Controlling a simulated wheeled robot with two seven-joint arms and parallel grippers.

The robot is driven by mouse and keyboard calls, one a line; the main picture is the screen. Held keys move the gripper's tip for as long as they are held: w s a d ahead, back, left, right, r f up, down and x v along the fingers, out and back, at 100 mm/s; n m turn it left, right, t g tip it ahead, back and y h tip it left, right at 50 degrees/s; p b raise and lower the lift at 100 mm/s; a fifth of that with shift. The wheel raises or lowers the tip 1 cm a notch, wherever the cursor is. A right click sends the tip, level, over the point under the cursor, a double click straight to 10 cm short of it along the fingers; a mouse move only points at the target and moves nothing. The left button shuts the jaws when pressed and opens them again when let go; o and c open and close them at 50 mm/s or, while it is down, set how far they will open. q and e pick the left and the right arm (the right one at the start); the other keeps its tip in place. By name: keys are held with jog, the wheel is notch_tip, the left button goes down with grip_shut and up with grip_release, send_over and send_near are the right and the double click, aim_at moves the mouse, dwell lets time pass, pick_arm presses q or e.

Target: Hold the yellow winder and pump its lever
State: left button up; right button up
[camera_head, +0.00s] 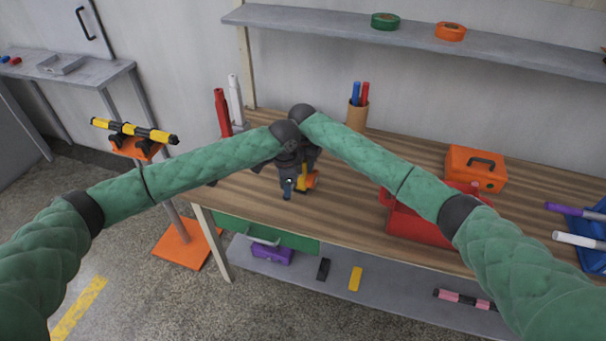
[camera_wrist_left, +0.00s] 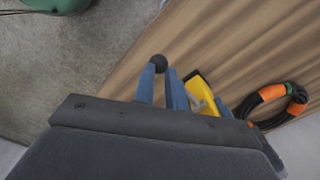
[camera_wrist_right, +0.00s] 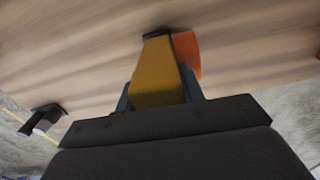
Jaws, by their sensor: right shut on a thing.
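The yellow winder (camera_wrist_right: 155,75) sits between the fingers of my right gripper (camera_wrist_right: 158,92), which is shut on it above the wooden table. The winder shows in the head view (camera_head: 303,174) as a small yellow patch, mostly hidden by my grippers. In the left wrist view its yellow body (camera_wrist_left: 201,92) is right of my left fingers. My left gripper (camera_wrist_left: 161,82) has its two blue fingers apart. A black ball knob (camera_wrist_left: 158,63), apparently the lever's end, shows at the gap between the fingertips; contact cannot be told. The lever's shaft is hidden. My left gripper (camera_head: 288,189) is lower in the head view.
A black hose coil with orange and green bands (camera_wrist_left: 272,104) lies close right of the winder. A red case (camera_head: 412,225), an orange box (camera_head: 474,170) and a pen cup (camera_head: 357,116) stand on the table. An orange stand (camera_head: 137,147) is left. Red and white upright cylinders stand behind.

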pick_arm(q)
jog(key=shift+r, duration=2.05)
jog(key=shift+w+d+r, duration=0.1)
jog(key=shift+w+r, duration=0.1)
jog(key=shift+r, duration=0.4)
jog(key=shift+w+d+r, duration=0.1)
jog(key=shift+w+r, duration=0.1)
jog(key=shift+r, duration=0.35)
jog(key=shift+w+d+r, duration=0.1)
jog(key=shift+w+r, duration=0.1)
jog(key=shift+r, duration=0.4)
jog(key=shift+r, duration=0.15)
notch_tip(320, 180, up, 5)
jog(key=shift+f, duration=0.1)
pick_arm(e)
jog(key=o, duration=1.2)
